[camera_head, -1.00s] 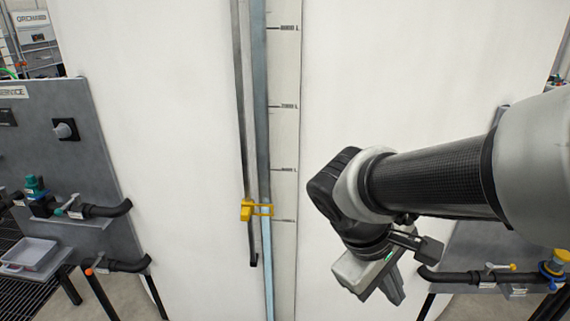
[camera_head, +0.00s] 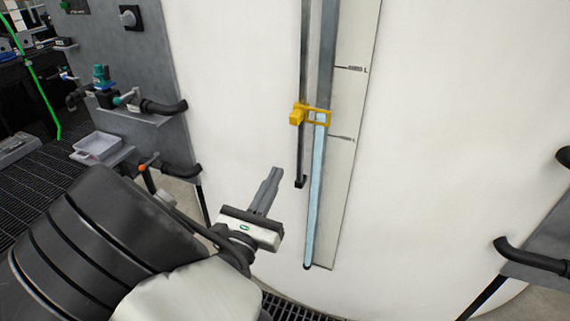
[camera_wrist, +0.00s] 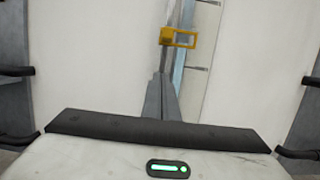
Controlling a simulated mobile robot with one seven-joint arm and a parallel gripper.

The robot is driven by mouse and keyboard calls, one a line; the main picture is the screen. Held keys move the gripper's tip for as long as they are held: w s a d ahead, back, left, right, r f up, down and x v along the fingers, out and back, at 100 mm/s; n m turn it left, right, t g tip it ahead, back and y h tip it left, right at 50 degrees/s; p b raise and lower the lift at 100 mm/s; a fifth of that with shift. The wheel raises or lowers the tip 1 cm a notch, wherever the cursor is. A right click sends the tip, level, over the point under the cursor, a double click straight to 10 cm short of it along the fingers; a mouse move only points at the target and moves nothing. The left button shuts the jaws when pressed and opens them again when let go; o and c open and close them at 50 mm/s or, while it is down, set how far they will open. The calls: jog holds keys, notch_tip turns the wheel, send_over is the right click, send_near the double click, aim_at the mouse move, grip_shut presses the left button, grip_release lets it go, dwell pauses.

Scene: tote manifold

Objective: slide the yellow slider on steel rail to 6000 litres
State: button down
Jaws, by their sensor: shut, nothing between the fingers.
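The yellow slider (camera_head: 298,115) sits on the dark steel rail (camera_head: 304,60) on the white tank. Its open frame reaches right across the blue sight tube (camera_head: 318,180), between two marks on the scale strip (camera_head: 348,110). The mark labels are too small to read. In the wrist view the slider (camera_wrist: 167,36) is ahead, just above my fingertips in the picture. My gripper (camera_head: 276,172) is shut and empty, below and left of the slider, apart from it. The gripper's fingers also show in the wrist view (camera_wrist: 161,78).
A grey panel (camera_head: 115,60) with pipes, valves and a small tray (camera_head: 97,146) stands at the left. Black pipes (camera_head: 530,255) stick out at the right. The tank face around the slider is clear.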

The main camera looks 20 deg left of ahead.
jog(key=w+r+b, duration=0.1)
jog(key=w+r, duration=0.5)
jog(key=w, duration=0.2)
jog(key=shift+w+d+b, duration=0.2)
jog(key=shift+d+b, duration=0.15)
jog(key=shift+d, duration=0.05)
jog(key=shift+r, duration=0.1)
notch_tip(320, 180, up, 11)
jog(key=p, duration=1.1)
send_over(298, 115)
jog(key=s+a, duration=0.1)
jog(key=s, duration=0.1)
jog(key=shift+s+a, duration=0.15)
jog(key=shift+a, duration=0.05)
